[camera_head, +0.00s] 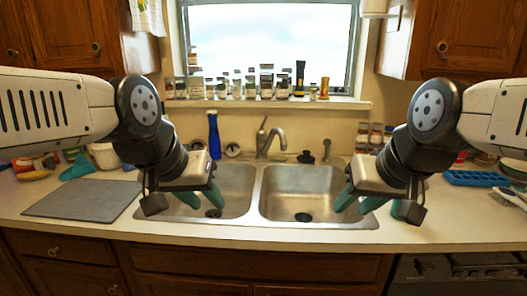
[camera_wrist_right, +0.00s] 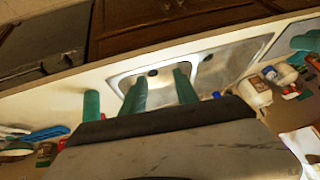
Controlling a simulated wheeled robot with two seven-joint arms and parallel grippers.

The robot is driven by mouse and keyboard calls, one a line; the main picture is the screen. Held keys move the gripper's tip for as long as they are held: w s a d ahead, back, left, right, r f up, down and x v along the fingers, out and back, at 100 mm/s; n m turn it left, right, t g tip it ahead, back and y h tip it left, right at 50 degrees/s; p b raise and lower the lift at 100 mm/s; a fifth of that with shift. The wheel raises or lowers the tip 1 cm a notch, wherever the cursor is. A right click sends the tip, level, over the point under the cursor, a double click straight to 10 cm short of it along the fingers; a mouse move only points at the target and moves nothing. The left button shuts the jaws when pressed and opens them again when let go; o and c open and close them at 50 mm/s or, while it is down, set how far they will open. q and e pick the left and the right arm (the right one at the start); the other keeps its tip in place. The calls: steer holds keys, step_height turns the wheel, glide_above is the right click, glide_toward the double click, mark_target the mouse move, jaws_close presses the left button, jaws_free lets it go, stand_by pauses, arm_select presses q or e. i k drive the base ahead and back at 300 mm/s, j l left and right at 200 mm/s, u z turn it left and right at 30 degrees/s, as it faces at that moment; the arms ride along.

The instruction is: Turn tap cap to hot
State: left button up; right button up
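The metal tap (camera_head: 264,138) stands behind the double sink, between the two basins, with its spout curving to the right and a small lever at its top. The hot and cold sides of its cap cannot be made out. My left gripper (camera_head: 204,204) hangs over the left basin, in front and to the left of the tap, with its green fingers apart and empty. My right gripper (camera_head: 358,206) is over the right side of the right basin, with its green fingers apart and empty. These fingers also show in the right wrist view (camera_wrist_right: 157,85). Neither gripper touches the tap.
A blue bottle (camera_head: 214,135) stands behind the left basin. Several jars (camera_head: 237,88) line the window sill. A grey mat (camera_head: 84,200) lies left of the sink. A blue tray (camera_head: 474,178) is at the right. The space directly before the tap is clear.

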mark_target(261, 135)
steer(key=i+j+u, duration=0.1)
steer(key=u, duration=0.35)
steer(key=i+u, duration=0.6)
steer(key=u, duration=0.3)
